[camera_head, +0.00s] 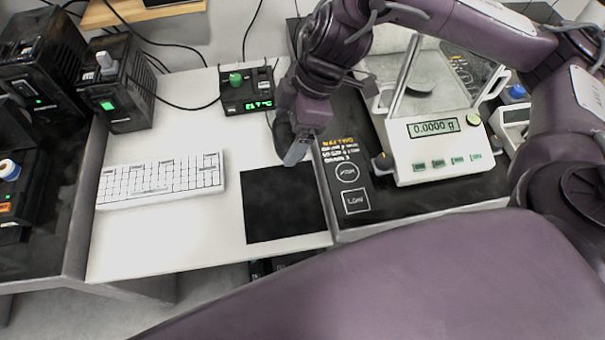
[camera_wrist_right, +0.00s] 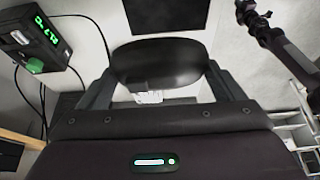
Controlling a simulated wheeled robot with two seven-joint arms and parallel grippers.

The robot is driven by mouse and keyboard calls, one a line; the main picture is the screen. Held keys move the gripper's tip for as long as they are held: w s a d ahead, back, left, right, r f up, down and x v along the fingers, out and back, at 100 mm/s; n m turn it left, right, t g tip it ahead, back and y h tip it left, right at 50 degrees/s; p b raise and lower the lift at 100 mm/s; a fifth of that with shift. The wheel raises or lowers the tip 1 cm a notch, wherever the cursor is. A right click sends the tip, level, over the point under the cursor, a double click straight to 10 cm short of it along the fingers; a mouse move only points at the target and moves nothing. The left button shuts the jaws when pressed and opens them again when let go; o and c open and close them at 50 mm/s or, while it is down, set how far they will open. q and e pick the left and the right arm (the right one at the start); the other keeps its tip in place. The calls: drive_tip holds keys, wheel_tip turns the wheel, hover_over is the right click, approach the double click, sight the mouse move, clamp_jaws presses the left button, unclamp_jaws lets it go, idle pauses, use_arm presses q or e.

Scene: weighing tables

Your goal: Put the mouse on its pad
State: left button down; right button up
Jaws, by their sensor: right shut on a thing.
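My right gripper (camera_head: 296,152) is over the white table, just beyond the far edge of the black pad (camera_head: 285,205) in the head view. It points down and is shut on the dark mouse (camera_wrist_right: 160,62), which sits between the two fingers in the wrist view. In the head view the mouse is mostly hidden by the gripper. The pad lies flat at the table's front right corner, and nothing rests on it. How high the mouse is above the table is hard to tell. My left gripper does not show.
A white keyboard (camera_head: 160,180) lies left of the pad. A small black box with a green display (camera_head: 260,104) stands behind. A weighing balance (camera_head: 435,140) stands on the dark surface to the right. The white table between keyboard and pad is clear.

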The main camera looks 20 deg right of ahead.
drive_tip(key=shift+f, duration=0.25)
use_arm(q)
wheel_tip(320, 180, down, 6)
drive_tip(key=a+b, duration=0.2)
drive_tip(key=b, duration=0.4)
use_arm(e)
wheel_tip(320, 180, down, 14)
drive_tip(key=shift+a+r, duration=0.1)
drive_tip(key=shift+a, duration=0.05)
drive_tip(key=shift+f, duration=0.4)
wheel_tip(320, 180, down, 4)
drive_tip(key=shift+f+b, duration=0.2)
drive_tip(key=shift+b, duration=0.2)
drive_tip(key=shift+f, duration=0.2)
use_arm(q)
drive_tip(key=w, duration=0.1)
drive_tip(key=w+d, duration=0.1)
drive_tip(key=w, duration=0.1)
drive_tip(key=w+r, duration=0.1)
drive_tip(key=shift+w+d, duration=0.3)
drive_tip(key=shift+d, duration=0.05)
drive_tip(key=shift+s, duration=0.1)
